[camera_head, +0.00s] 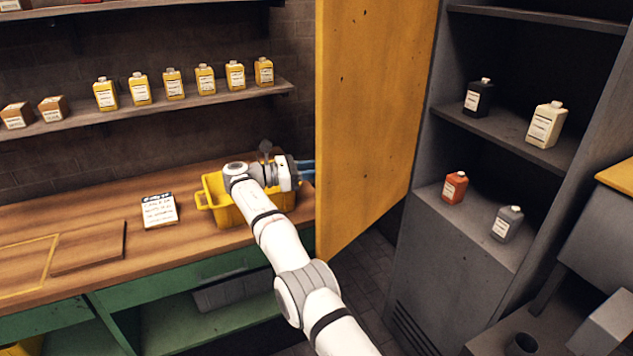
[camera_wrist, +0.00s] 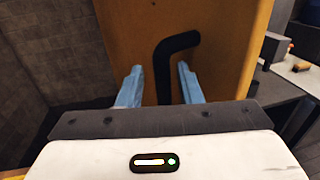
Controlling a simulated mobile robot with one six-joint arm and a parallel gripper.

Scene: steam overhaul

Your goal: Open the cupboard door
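The cupboard door (camera_head: 368,120) is a tall yellow panel that stands swung wide open, away from the dark grey cupboard (camera_head: 455,235). In the wrist view the door's yellow face (camera_wrist: 225,55) fills the middle. A black bent handle (camera_wrist: 165,65) is on it. My gripper (camera_wrist: 158,72) has two blue fingers apart, one on each side of the handle. No contact between fingers and handle is visible. In the head view my gripper (camera_head: 305,168) is at the door's left edge, partly hidden by the door and wrist.
Inside the cupboard are a black bottle (camera_head: 478,98), a cream bottle (camera_head: 545,125), a red bottle (camera_head: 454,187) and a grey bottle (camera_head: 507,223). A wooden workbench (camera_head: 100,235) with a yellow bin (camera_head: 225,208) stands left. A shelf (camera_head: 150,108) holds several yellow bottles.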

